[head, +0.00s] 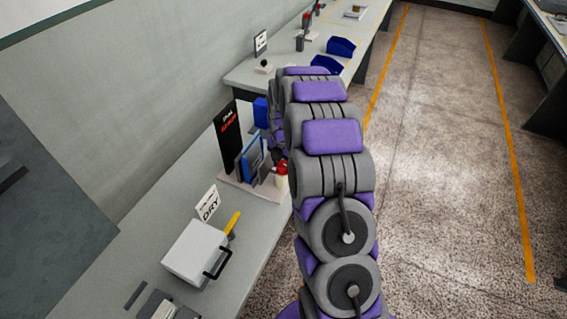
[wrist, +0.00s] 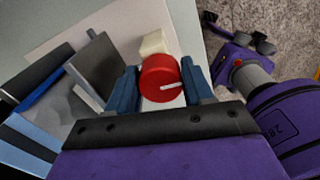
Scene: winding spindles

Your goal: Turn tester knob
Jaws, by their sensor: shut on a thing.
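The tester knob (wrist: 158,72) is red and round with a white pointer line, which lies roughly level and points right in the wrist view. It also shows in the head view (head: 281,167) at the bench's front edge, partly hidden by my arm. My gripper (wrist: 160,70) has its two blue fingers on either side of the knob and is shut on it. The tester's black upright panel (head: 229,138) with red lettering stands behind on a pale base (head: 249,190). My gripper is hidden in the head view.
Grey and blue upright plates (head: 252,160) stand just left of the knob. A white box (head: 196,252) with a black handle, a yellow-handled tool (head: 233,222) and a "DRY" sign (head: 208,205) sit nearer. Blue bins (head: 341,47) stand on the farther bench. The floor at right is clear.

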